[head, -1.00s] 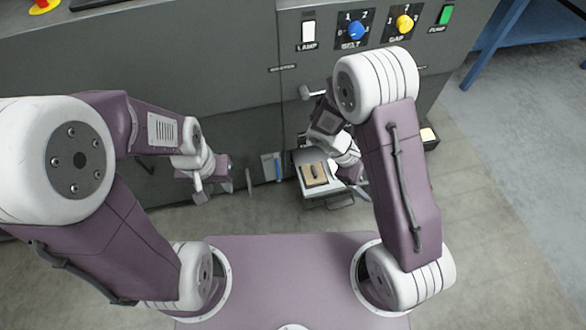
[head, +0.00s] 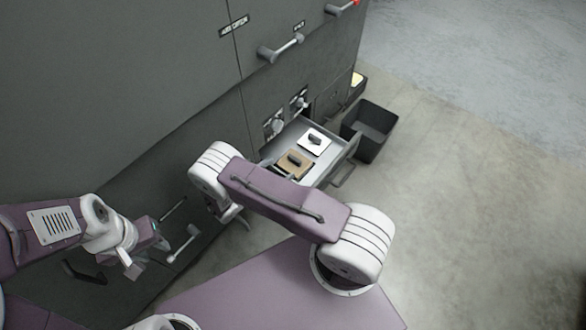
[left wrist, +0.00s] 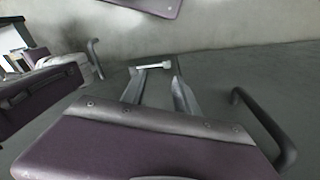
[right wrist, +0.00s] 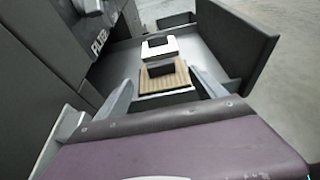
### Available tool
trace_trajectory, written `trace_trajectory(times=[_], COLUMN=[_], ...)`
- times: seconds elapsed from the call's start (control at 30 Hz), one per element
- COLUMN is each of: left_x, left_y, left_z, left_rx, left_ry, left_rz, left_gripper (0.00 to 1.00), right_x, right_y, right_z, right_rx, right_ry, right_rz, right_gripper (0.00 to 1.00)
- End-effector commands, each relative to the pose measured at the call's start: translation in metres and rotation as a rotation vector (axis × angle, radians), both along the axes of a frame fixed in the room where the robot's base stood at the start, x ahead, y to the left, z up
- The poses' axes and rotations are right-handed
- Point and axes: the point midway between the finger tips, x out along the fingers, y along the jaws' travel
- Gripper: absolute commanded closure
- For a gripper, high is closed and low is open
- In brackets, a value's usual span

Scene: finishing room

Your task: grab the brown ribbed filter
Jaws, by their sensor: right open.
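The brown ribbed filter (head: 293,164) lies in an open grey drawer (head: 343,158), partly covered by my right arm in the head view. It has a dark grip block on top. In the right wrist view the filter (right wrist: 166,76) is straight ahead, between and beyond the fingertips. My right gripper (right wrist: 164,84) is open and empty at the drawer's near part; my own arm hides it in the head view. My left gripper (left wrist: 157,76) is open and empty beside the cabinet front, well left of the drawer.
A white filter (head: 314,141) with a dark grip lies behind the brown one in the drawer. A dark open bin (head: 369,130) stands on the floor right of the drawer. Handles (head: 280,47) jut from the grey cabinet. The floor at right is clear.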

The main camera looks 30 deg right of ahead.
Motion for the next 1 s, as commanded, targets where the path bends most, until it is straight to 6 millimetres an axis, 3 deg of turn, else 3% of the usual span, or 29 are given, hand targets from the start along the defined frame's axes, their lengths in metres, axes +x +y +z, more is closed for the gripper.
trace_trajectory(times=[0.03, 0.33, 0.63, 0.87, 0.9, 1.0], left_x=[0.000, 0.000, 0.000, 0.000, 0.000, 0.000], left_y=[0.000, 0.000, 0.000, 0.000, 0.000, 0.000], left_z=[-0.011, -0.016, -0.044, -0.043, -0.043, -0.043], left_rx=[0.000, 0.000, 0.000, 0.000, 0.000, 0.000], left_ry=[0.000, 0.000, 0.000, 0.000, 0.000, 0.000], left_rz=[0.000, 0.000, 0.000, 0.000, 0.000, 0.000], left_gripper=[0.64, 0.64, 0.64, 0.64, 0.64, 0.64], right_x=[0.000, 0.006, 0.025, 0.027, 0.027, 0.027], right_y=[0.000, -0.017, -0.063, -0.065, -0.065, -0.065], right_z=[-0.015, -0.017, -0.036, -0.034, -0.034, -0.034], right_rx=[0.000, 0.000, 0.002, 0.002, 0.002, 0.001], right_ry=[0.001, 0.000, 0.000, 0.000, 0.000, 0.000], right_rz=[-0.001, -0.002, -0.004, 0.000, 0.000, 0.000], right_gripper=[0.20, 0.20, 0.20, 0.20, 0.23, 0.51])
